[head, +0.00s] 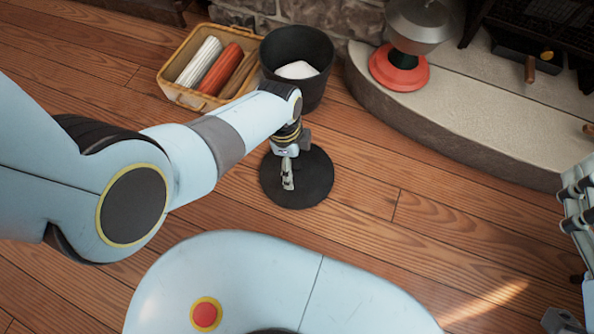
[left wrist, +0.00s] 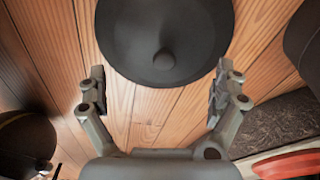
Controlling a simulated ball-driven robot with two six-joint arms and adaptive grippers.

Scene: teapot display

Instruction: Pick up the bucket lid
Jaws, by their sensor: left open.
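The bucket lid (head: 318,183) is a flat, round, black disc lying on the wooden floor in the head view. In the left wrist view the lid (left wrist: 165,25) fills the upper middle, with its small round knob (left wrist: 164,60) toward the camera. My left gripper (head: 287,176) hangs over the lid in the head view and covers part of it. In the left wrist view the gripper (left wrist: 161,88) is open and empty, its fingers apart on either side of the lid's near edge. The black bucket (head: 314,88) stands open behind the lid, with something white inside.
A yellow crate (head: 185,98) with white and red rolls stands left of the bucket. A raised stone hearth (head: 450,120) runs along the right, with a red-based lamp (head: 400,73) on it. The wooden floor right of the lid is clear.

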